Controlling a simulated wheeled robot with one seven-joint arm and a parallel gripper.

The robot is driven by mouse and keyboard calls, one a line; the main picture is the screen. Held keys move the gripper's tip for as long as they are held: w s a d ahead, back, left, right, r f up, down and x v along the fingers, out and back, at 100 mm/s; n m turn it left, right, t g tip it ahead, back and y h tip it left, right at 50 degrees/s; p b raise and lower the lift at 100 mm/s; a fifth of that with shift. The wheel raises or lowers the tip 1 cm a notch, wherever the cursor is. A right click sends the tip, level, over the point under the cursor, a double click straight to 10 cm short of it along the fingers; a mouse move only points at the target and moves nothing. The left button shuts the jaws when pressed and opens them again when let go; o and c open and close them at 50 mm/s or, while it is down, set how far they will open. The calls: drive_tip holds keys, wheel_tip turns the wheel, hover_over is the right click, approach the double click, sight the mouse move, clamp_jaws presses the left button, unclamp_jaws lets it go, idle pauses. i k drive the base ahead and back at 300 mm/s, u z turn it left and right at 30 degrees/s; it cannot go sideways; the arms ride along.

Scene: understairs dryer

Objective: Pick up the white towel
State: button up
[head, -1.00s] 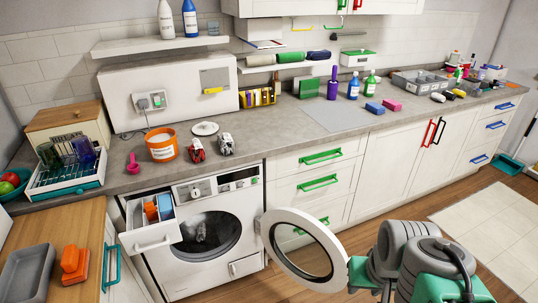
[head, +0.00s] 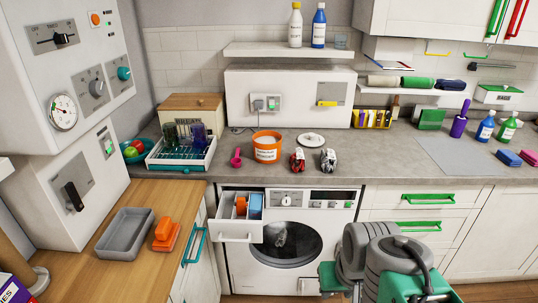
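A rolled white towel (head: 383,81) lies at the left end of the small wall shelf, right of the white wall box. A green roll (head: 417,82) and a dark blue roll (head: 450,84) lie beside it. My arm shows at the lower right as grey and green links, in front of the machine's right side. A green part at its left may belong to my gripper (head: 331,277). The arm is well below and apart from the towel.
A washing machine (head: 286,281) stands under the counter with its detergent drawer (head: 235,231) pulled out. An orange tub (head: 267,147), a pink scoop and two small toy-like items stand on the counter. A grey tray (head: 124,234) lies on the wooden worktop at left.

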sight(328, 160)
drive_tip(key=u, duration=0.45)
drive_tip(key=i, duration=1.35)
drive_tip(key=u, duration=0.05)
